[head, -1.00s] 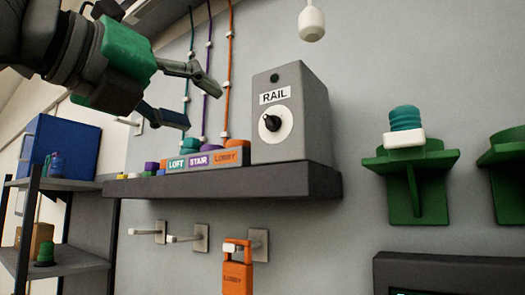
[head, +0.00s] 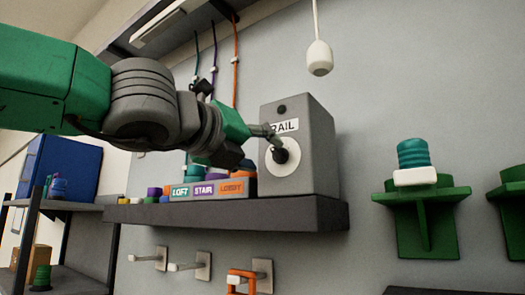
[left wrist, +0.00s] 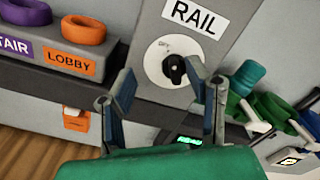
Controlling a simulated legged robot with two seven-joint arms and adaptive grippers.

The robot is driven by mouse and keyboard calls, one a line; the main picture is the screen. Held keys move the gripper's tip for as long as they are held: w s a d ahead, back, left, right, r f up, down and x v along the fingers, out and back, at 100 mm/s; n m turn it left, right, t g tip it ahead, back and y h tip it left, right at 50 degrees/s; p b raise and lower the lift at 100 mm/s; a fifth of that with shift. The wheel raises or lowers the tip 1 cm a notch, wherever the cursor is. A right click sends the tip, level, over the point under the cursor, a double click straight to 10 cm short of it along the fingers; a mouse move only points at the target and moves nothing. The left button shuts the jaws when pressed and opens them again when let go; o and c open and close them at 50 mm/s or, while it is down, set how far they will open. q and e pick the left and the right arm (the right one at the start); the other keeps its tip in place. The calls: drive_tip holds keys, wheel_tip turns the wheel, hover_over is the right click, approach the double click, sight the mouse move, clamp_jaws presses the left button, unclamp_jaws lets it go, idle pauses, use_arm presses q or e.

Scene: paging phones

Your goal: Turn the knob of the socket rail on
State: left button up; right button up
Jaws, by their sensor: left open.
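The socket rail box (head: 312,155) is a grey block labelled RAIL, standing on the dark shelf. Its black knob (head: 281,156) sits on a white round dial; it also shows in the left wrist view (left wrist: 174,70), where the marking OFF is near the dial's upper left. My left gripper (head: 272,138) is in front of the box face, close to the knob. In the left wrist view its two fingers are spread, with the knob between them in the picture; contact cannot be told. The right gripper does not show.
The dark shelf (head: 230,214) also holds LOFT, STAIR and LOBBY blocks with coloured rings (left wrist: 84,30). A white pendant (head: 319,58) hangs above. Green brackets (head: 425,225) stand out at right, one bearing a teal coil (head: 413,152). Wall hooks (head: 190,266) and an orange tag are below.

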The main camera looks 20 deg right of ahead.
sight(276, 155)
use_arm(q)
drive_tip(key=shift+d+f, duration=0.1)
drive_tip(key=shift+d, duration=0.15)
drive_tip(key=d, duration=0.3)
drive_tip(key=shift+s+d+f, duration=0.1)
drive_tip(key=shift+d, duration=0.1)
drive_tip(key=c, duration=0.4)
drive_tip(key=shift+s, duration=0.25)
clamp_jaws()
drive_tip(key=shift+w+a, duration=0.4)
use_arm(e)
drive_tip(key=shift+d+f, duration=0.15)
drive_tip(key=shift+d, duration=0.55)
